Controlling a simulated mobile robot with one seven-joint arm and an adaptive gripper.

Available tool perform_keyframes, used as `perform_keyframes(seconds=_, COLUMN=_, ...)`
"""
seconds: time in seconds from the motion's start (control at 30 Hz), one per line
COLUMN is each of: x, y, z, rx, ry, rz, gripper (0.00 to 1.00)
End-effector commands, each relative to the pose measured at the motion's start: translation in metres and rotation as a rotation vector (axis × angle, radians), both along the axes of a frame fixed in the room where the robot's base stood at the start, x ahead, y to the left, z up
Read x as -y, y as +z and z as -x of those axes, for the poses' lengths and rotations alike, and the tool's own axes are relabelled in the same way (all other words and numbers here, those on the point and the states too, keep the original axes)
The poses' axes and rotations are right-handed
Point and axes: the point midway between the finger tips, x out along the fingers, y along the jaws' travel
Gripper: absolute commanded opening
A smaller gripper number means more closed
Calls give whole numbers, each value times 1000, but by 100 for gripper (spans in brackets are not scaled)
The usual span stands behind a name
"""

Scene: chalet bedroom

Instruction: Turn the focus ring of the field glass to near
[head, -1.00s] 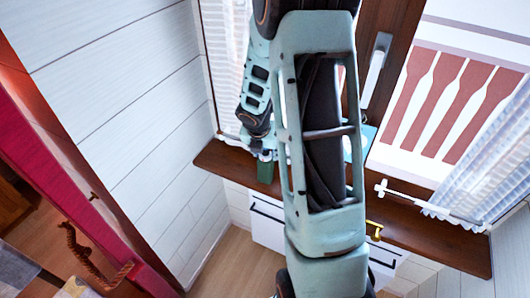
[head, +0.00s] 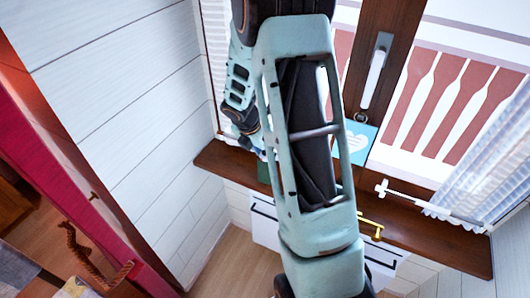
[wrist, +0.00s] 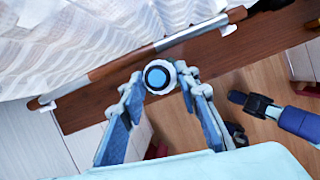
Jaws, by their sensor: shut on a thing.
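In the wrist view the field glass (wrist: 158,77) shows end-on as a round thing with a blue centre, a dark band and a pale ridged ring around it. My gripper (wrist: 161,85) has one finger on each side of this pale ring and is shut on it. The rest of the field glass is hidden behind its round end. No near or far mark can be read. In the head view my own arm hides the gripper and the field glass.
The dark brown windowsill (head: 420,232) runs under the window. A green object (head: 263,172) stands near its left end.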

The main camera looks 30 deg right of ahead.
Motion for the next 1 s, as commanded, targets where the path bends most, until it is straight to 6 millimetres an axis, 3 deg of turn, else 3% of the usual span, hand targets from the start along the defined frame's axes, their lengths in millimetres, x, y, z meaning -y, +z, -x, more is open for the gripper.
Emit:
perform_keyframes(seconds=0.5, x=-1, y=0, z=-5, rx=0, ry=-462, rz=0, gripper=5)
perform_keyframes(seconds=1.0, x=0, y=0, z=-6, rx=0, ry=-683, rz=1, gripper=5)
